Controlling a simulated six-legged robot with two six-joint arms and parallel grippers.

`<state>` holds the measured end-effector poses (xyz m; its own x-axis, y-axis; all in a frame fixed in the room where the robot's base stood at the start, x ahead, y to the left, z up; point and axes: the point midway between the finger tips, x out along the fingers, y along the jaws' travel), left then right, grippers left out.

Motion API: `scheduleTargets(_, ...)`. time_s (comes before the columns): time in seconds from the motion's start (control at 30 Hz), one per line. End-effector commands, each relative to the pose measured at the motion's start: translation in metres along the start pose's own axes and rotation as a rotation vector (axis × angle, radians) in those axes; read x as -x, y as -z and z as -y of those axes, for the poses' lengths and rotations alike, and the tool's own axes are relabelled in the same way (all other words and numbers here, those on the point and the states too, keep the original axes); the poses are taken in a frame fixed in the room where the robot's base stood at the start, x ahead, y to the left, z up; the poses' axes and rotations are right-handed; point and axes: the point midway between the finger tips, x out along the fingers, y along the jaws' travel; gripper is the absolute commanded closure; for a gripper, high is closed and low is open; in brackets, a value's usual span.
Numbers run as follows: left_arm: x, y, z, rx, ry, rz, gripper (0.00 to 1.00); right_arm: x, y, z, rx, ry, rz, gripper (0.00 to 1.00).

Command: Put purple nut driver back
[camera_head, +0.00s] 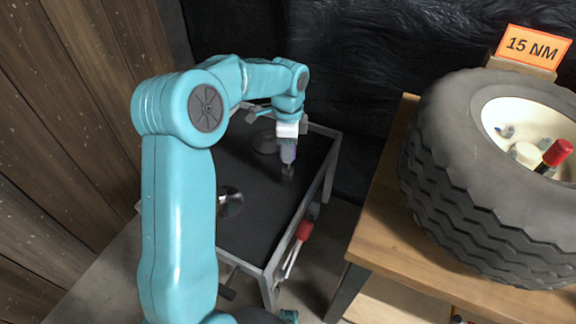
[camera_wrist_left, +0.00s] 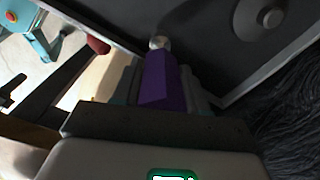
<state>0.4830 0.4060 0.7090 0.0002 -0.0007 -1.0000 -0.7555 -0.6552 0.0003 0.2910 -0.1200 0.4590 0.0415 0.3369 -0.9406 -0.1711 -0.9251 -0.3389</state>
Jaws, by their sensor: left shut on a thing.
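My left gripper (camera_head: 288,142) is shut on the purple nut driver (camera_head: 288,154) and holds it pointing downward over the cart's black top (camera_head: 255,215). In the left wrist view the nut driver's purple handle (camera_wrist_left: 162,82) stands between the jaws, with its round metal tip (camera_wrist_left: 160,42) beyond. Whether the tip touches the cart top I cannot tell. My right gripper is not in view.
A shiny round piece (camera_head: 230,202) and a dark disc (camera_head: 265,143) lie on the cart. A red-handled tool (camera_head: 304,231) hangs on its right side. A wooden bench (camera_head: 384,245) at right bears a tyre (camera_head: 440,180) and an orange "15 NM" sign (camera_head: 532,47).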

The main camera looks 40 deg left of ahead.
Motion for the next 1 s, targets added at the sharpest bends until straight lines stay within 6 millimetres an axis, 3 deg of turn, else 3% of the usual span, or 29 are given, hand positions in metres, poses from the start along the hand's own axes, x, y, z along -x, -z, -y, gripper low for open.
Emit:
scheduleTargets(0.33,-0.055,0.000,0.000,0.001,-0.001,0.000,1.00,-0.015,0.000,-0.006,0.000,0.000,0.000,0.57)
scheduleTargets(0.77,-0.062,0.000,0.000,0.001,0.000,0.000,1.00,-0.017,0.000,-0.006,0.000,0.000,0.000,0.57)
scheduleTargets(0.8,-0.062,0.000,0.000,0.001,0.000,0.000,0.51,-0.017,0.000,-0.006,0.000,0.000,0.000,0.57)
scheduleTargets(0.83,-0.062,0.000,0.000,0.001,0.000,0.000,0.41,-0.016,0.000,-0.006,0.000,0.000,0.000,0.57)
scheduleTargets(0.87,-0.062,0.000,0.000,0.001,0.000,0.000,0.32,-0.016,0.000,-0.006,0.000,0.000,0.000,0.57)
scheduleTargets(1.0,-0.062,0.000,0.000,0.001,0.000,0.000,0.32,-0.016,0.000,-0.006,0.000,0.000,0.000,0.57)
